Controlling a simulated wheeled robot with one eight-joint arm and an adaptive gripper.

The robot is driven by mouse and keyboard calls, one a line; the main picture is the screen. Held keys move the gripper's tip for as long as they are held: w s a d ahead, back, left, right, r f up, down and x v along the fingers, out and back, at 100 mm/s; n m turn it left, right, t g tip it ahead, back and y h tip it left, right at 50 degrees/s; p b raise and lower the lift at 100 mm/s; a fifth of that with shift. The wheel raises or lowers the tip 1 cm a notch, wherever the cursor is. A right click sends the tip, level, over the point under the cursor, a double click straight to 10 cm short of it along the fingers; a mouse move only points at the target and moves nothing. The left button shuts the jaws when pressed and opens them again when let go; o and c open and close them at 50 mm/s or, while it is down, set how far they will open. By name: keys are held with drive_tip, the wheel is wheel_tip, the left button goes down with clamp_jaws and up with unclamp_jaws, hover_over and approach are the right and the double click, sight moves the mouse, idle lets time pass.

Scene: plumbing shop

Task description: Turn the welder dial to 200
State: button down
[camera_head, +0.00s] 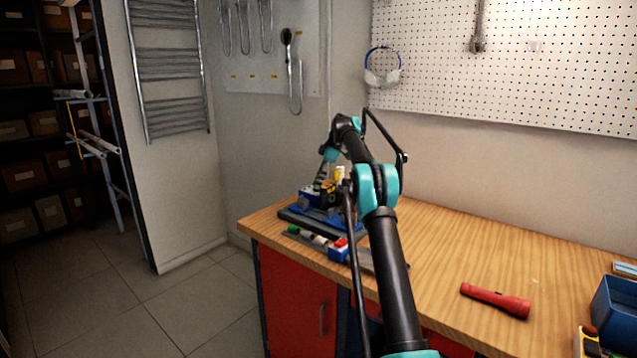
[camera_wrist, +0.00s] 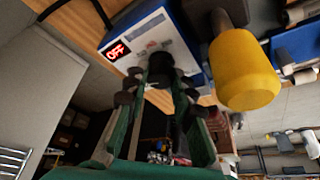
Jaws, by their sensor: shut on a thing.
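The welder (camera_wrist: 186,30) is a white-faced box with blue sides, seen tilted at the top of the wrist view. Its small display (camera_wrist: 118,52) reads OFF in lit letters on red. The black round dial (camera_wrist: 160,66) sits low on the white face, and markings around it are too blurred to read. My gripper (camera_wrist: 158,86) has its green and black fingers shut on the dial, one on either side. In the head view the welder (camera_head: 308,194) is at the left end of the bench, largely hidden by my arm, and the dial is not visible.
A yellow cylinder (camera_wrist: 246,72) stands out close beside the welder. On the wooden bench (camera_head: 450,245), coloured small items (camera_head: 338,250) lie near the front edge. A red flashlight (camera_head: 496,299) and a blue bin (camera_head: 615,312) are to the right. The bench middle is clear.

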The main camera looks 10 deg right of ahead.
idle(0.5)
drive_tip(key=c, duration=1.3)
unclamp_jaws()
